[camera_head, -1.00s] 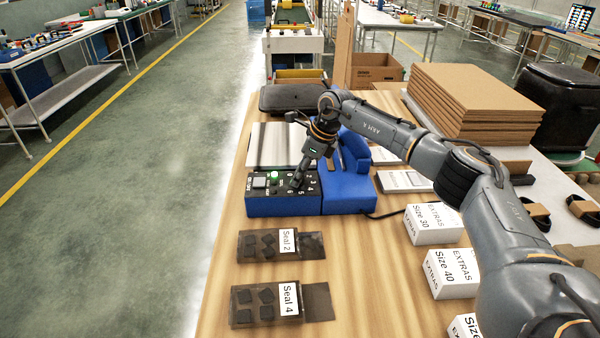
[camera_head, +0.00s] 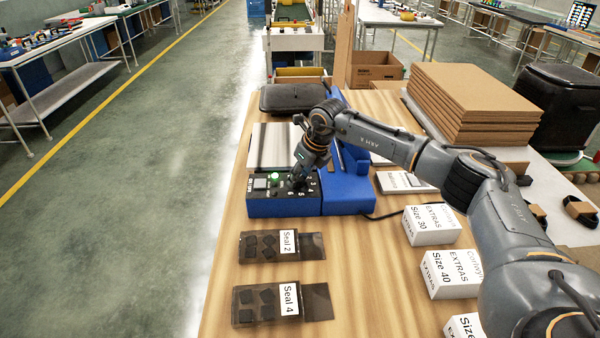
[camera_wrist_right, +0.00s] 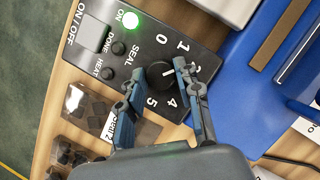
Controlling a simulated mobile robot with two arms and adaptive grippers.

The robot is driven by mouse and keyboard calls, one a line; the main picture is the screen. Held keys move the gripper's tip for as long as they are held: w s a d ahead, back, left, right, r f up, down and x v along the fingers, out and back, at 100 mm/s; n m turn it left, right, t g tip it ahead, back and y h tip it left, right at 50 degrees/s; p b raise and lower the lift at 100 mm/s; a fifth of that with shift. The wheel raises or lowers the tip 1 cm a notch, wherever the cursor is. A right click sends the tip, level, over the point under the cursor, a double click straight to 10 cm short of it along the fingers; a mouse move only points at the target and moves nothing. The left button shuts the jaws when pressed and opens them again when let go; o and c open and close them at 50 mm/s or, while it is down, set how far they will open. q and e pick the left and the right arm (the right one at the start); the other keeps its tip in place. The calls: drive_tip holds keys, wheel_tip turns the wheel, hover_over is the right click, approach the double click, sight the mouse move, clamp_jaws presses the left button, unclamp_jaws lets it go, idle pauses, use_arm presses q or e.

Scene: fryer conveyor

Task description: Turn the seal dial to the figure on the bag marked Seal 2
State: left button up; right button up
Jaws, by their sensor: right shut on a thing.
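The sealer's control box (camera_head: 283,205) is blue with a black panel. The wrist view shows the black SEAL dial (camera_wrist_right: 158,75) with a white mark pointing right, towards my right finger. Figures 0, 1, 4 and 5 are readable around it; those on the right are partly hidden by that finger. My right gripper (camera_head: 300,180) is down at the panel, its two fingers (camera_wrist_right: 155,82) either side of the dial and shut on it. The bag marked Seal 2 (camera_head: 262,247) lies in front of the box. My left gripper is out of view.
The bag marked Seal 4 (camera_head: 268,304) lies nearer. White EXTRAS boxes (camera_head: 432,225) stand to the right, and stacked cardboard (camera_head: 470,105) behind them. A green ON light (camera_wrist_right: 130,19) glows beside the ON/OFF switch (camera_wrist_right: 90,33). Bare wood lies between bags and boxes.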

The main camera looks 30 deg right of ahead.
drive_tip(key=shift+r+m+h, duration=0.1)
drive_tip(key=shift+m+h, duration=0.3)
drive_tip(key=shift+m, duration=0.7)
drive_tip(key=o, duration=1.2)
drive_tip(key=shift+c, duration=0.2)
drive_tip(key=v, duration=1.2)
drive_tip(key=shift+s+a, duration=0.1)
drive_tip(key=shift+s, duration=0.05)
